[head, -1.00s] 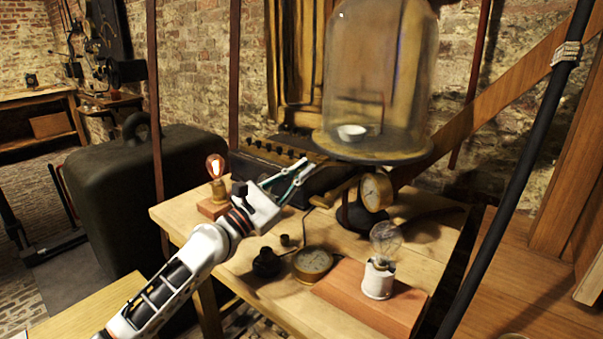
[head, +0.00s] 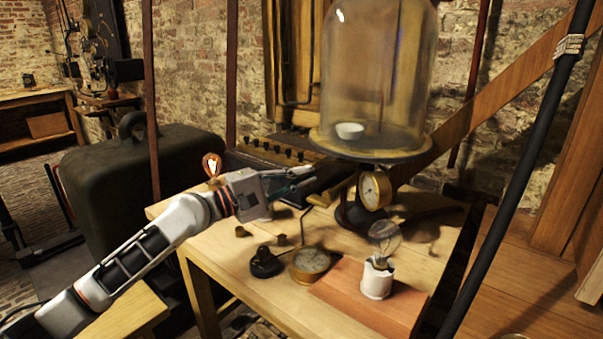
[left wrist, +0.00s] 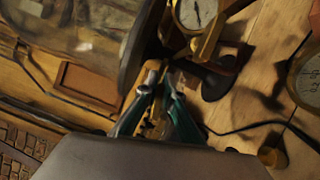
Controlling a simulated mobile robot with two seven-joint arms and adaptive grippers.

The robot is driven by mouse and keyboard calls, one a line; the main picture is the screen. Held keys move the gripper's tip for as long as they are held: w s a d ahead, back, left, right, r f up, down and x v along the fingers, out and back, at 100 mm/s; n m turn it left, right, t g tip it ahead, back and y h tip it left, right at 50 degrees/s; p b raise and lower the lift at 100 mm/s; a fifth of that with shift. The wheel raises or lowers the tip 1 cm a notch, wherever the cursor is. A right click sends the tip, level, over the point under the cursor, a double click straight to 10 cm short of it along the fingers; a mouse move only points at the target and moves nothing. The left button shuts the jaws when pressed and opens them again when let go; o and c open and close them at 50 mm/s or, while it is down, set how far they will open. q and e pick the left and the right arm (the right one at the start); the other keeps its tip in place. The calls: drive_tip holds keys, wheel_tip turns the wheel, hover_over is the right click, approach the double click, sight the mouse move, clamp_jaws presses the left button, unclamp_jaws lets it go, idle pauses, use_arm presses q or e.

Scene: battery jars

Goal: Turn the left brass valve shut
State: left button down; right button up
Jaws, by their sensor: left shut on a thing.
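The bell jar (head: 378,70) stands on a round plate over a dark stand with a dial gauge (head: 374,190). The left brass valve (head: 334,190) sticks out to the left below the plate. Its brass also shows at my fingertips in the left wrist view (left wrist: 153,72). My left gripper (head: 312,172) reaches in from the left, nearly level. Its green-sided fingers (left wrist: 163,86) are shut on the valve's brass end, partly hidden by the fingers and plate. My right gripper is in neither view.
A lit bulb (head: 212,166) stands close behind my left wrist. A black knob (head: 265,263), a flat gauge (head: 311,264) and a clear bulb (head: 384,240) on a red-brown board (head: 346,300) occupy the bench front. A dark case (head: 145,190) stands left.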

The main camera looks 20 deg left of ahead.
use_arm(q)
drive_tip(key=shift+m+g, duration=0.3)
drive_tip(key=shift+m, duration=0.4)
drive_tip(key=shift+f+m+p, duration=0.1)
drive_tip(key=shift+m+p, duration=0.25)
drive_tip(key=shift+m, duration=0.05)
drive_tip(key=shift+f+y, duration=0.15)
drive_tip(key=shift+y, duration=0.15)
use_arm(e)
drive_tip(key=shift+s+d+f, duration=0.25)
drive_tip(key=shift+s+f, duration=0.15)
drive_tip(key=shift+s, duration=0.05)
use_arm(q)
drive_tip(key=c, duration=2.2)
unclamp_jaws()
drive_tip(key=shift+s+a, duration=0.2)
drive_tip(key=v, duration=1.1)
drive_tip(key=shift+s+a, duration=0.15)
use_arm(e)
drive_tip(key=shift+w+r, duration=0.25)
